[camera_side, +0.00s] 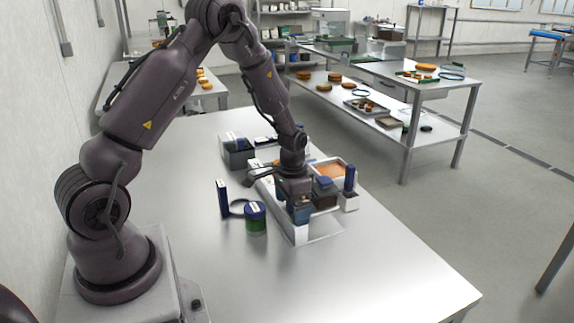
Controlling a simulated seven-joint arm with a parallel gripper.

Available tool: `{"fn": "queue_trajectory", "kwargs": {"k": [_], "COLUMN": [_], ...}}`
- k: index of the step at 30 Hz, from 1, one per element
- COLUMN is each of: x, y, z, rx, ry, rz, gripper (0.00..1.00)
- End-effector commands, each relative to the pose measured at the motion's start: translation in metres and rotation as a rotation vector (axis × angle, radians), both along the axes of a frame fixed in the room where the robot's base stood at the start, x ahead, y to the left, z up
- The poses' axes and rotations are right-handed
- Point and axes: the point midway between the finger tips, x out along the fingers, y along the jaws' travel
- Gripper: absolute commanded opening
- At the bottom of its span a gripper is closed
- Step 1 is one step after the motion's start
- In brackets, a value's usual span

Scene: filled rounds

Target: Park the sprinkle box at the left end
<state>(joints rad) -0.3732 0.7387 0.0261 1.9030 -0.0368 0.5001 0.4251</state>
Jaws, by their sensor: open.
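My gripper (297,197) points down over a group of boxes on the steel table. Its jaws are open, and part of what stands under them is hidden. A blue and white box (301,223) stands just below and in front of it, on a pale flat board (322,226). I cannot tell whether the jaws touch it. A dark box with a blue top (325,193) stands right beside the gripper. A white tray with orange-brown contents (331,170) lies behind. No label is readable, so I cannot tell which one is the sprinkle box.
A green jar with a blue lid (255,218) and an upright blue piece (222,198) stand left of the board. A blue upright on a white base (349,185) is at the right. A dark bin (238,155) stands behind. The table's front (370,280) is clear.

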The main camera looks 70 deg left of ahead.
Motion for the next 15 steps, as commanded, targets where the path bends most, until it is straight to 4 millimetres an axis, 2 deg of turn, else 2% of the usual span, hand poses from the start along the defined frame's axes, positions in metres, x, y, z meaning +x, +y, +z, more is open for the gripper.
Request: {"fn": "queue_trajectory", "kwargs": {"k": [5, 15], "x": [0.0, 0.0], "y": [0.0, 0.0], "z": [0.008, 0.043], "rx": [0.0, 0.001], "ry": [-0.001, -0.002], "rz": [0.0, 0.0], "gripper": [0.98, 0.98]}}
